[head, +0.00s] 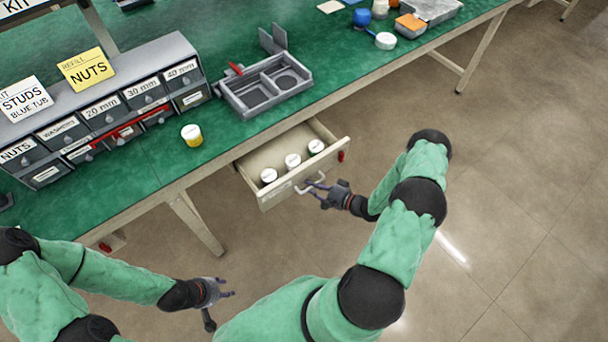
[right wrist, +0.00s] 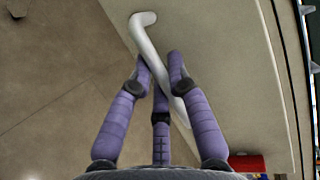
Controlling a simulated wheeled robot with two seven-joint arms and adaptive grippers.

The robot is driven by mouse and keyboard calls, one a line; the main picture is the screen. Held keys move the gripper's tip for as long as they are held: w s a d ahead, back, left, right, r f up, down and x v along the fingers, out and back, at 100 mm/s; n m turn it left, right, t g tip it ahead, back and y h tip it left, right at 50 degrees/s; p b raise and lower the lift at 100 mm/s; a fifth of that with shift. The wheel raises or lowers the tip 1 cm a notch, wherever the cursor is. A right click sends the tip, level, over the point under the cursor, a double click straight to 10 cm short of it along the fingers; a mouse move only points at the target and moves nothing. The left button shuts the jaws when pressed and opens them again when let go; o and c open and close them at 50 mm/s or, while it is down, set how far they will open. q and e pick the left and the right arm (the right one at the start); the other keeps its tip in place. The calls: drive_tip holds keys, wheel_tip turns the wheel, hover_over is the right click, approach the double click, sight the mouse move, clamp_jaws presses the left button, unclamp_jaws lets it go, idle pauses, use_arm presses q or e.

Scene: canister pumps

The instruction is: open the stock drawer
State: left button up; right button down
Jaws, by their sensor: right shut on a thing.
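The stock drawer (head: 283,168) under the green-topped bench stands pulled out, with its inside in view. Several white-lidded canisters (head: 292,161) stand in it. My right gripper (head: 312,188) is at the drawer's front, shut on the pale bar handle (head: 302,189). In the right wrist view the purple fingers close around the white handle (right wrist: 150,45), in front of the drawer front (right wrist: 225,60). My left gripper (head: 222,295) is over the floor at the lower left, away from the bench, with its fingers apart and nothing seen between them.
On the bench (head: 165,160) stand a labelled bin cabinet (head: 110,75), a yellow canister with a white lid (head: 192,135) and a grey compartment tray (head: 262,88). A red tab (head: 341,156) is on the drawer front's right end. The floor (head: 500,180) right of my right arm is clear.

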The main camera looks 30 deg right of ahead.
drive_tip(key=shift+s+d, duration=0.1)
drive_tip(key=shift+s, duration=1.2)
drive_tip(key=c, duration=1.1)
unclamp_jaws()
drive_tip(key=shift+c, duration=0.2)
drive_tip(key=v, duration=1.2)
drive_tip(key=shift+d, duration=0.1)
